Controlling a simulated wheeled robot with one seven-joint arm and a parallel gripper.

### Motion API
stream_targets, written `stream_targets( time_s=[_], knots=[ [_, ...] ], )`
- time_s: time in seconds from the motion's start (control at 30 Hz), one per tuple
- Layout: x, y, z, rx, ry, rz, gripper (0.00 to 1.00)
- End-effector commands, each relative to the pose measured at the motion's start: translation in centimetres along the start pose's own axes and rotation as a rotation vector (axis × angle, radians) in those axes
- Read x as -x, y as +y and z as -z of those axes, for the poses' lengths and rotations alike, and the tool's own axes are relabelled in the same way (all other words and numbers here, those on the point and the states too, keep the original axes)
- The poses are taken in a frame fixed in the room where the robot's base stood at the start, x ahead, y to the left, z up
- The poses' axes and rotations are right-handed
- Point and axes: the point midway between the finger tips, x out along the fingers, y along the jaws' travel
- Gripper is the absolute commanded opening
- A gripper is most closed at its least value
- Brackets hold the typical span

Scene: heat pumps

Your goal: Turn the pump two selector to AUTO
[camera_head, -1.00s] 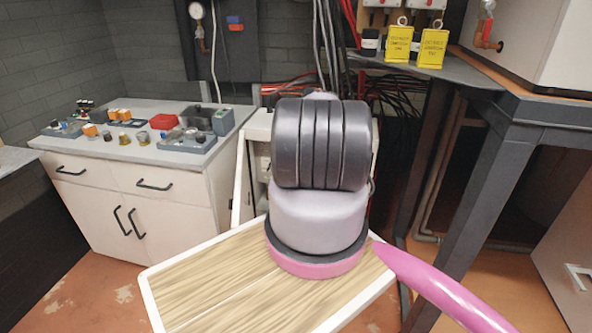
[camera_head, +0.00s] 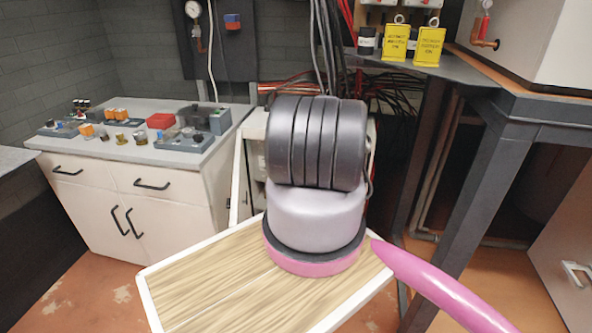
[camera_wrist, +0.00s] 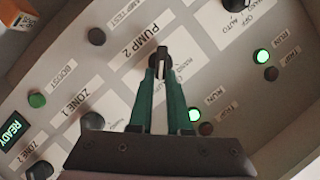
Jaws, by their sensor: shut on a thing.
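The pump two selector (camera_wrist: 161,54), a small black knob beside the PUMP 2 label, shows in the wrist view on a pale control panel (camera_wrist: 215,75). My gripper (camera_wrist: 160,73) has its two green fingers closed on this knob from both sides. The fingers cover part of the knob and some of the position lettering around it, so I cannot tell which position it points to. In the head view my own arm hides the gripper and the selector.
Another black selector (camera_wrist: 232,28) with OFF and AUTO lettering is at upper right in the wrist view. Lit green RUN lamps (camera_wrist: 194,114) and a green button (camera_wrist: 37,100) are nearby. A dark metal stand (camera_head: 470,180) is right of my arm; a white cabinet (camera_head: 150,185) is left.

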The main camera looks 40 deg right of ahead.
Motion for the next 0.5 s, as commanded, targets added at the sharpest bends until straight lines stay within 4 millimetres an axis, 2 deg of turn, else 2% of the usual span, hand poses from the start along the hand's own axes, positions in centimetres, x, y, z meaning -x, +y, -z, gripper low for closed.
stream_targets(
  time_s=[0.07,0.1,0.17,0.2,0.5],
  knots=[
    [0.04,0.13,0.00,-0.001,0.000,-0.002,0.00],
    [0.04,0.13,0.01,-0.001,0.000,-0.003,0.20],
    [0.04,0.13,0.00,-0.001,0.000,-0.003,0.43],
    [0.03,0.13,0.01,0.000,0.000,-0.003,0.46],
    [0.10,0.07,0.02,0.000,0.000,-0.002,0.46]
  ],
)
